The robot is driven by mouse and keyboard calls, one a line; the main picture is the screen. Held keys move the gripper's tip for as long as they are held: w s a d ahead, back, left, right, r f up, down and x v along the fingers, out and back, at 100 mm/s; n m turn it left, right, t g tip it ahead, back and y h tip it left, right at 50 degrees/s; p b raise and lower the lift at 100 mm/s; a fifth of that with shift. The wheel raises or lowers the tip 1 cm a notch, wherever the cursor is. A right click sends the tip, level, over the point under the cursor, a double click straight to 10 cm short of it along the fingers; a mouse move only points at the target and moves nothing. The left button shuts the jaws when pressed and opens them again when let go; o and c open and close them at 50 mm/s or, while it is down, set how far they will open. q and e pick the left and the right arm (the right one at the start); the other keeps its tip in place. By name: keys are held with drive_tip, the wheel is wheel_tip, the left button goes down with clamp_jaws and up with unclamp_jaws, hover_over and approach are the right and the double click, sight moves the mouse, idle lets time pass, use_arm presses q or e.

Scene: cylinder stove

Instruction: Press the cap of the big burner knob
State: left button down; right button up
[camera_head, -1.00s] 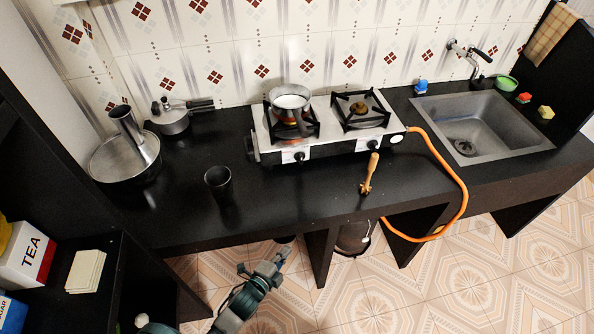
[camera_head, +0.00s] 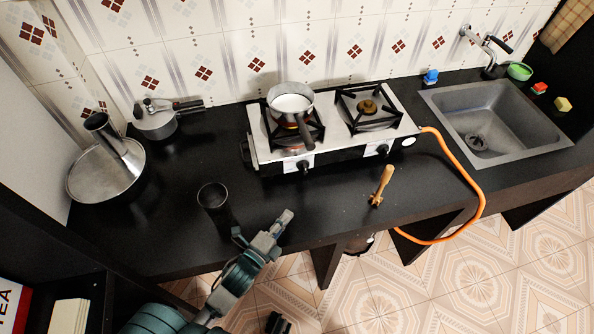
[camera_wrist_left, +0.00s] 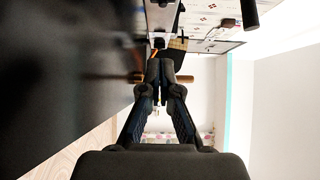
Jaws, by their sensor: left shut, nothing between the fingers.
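The two-burner stove (camera_head: 340,151) stands against the tiled wall. Its front has a dark left knob (camera_head: 304,166) and a dark right knob (camera_head: 383,150). I cannot tell from their size which is the big burner's. A pan (camera_head: 291,101) sits on the left burner, its handle pointing toward the front. My left gripper (camera_head: 286,217) is shut and empty, over the counter's front edge, below and left of the left knob and apart from it. In the left wrist view its fingertips (camera_wrist_left: 160,66) are together, pointing toward the stove.
A dark cup (camera_head: 215,205) stands close left of my left gripper. A wooden-handled tool (camera_head: 380,187) lies right of it. An orange hose (camera_head: 470,180) runs from the stove over the counter edge. Counter between gripper and stove looks clear.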

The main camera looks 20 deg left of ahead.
use_arm(q)
drive_tip(key=shift+w+r, duration=0.1)
use_arm(e)
drive_tip(key=shift+w, duration=0.1)
use_arm(q)
drive_tip(key=shift+a, duration=0.1)
drive_tip(key=shift+w, duration=0.45)
approach(306, 173)
drive_tip(key=d, duration=0.1)
drive_tip(key=w+d, duration=0.2)
drive_tip(key=shift+w+d+f+b, duration=0.15)
drive_tip(key=shift+d+f+b, duration=0.15)
drive_tip(key=shift+d, duration=0.1)
drive_tip(key=w, duration=0.1)
drive_tip(key=w+a, duration=0.1)
drive_tip(key=w, duration=0.1)
drive_tip(key=shift+w, duration=0.1)
drive_tip(key=shift+w+a, duration=0.2)
drive_tip(key=shift+a, duration=0.05)
drive_tip(key=shift+w+a, duration=0.15)
drive_tip(key=shift+a, duration=0.05)
use_arm(e)
drive_tip(key=r, duration=0.3)
drive_tip(key=shift+s, duration=0.3)
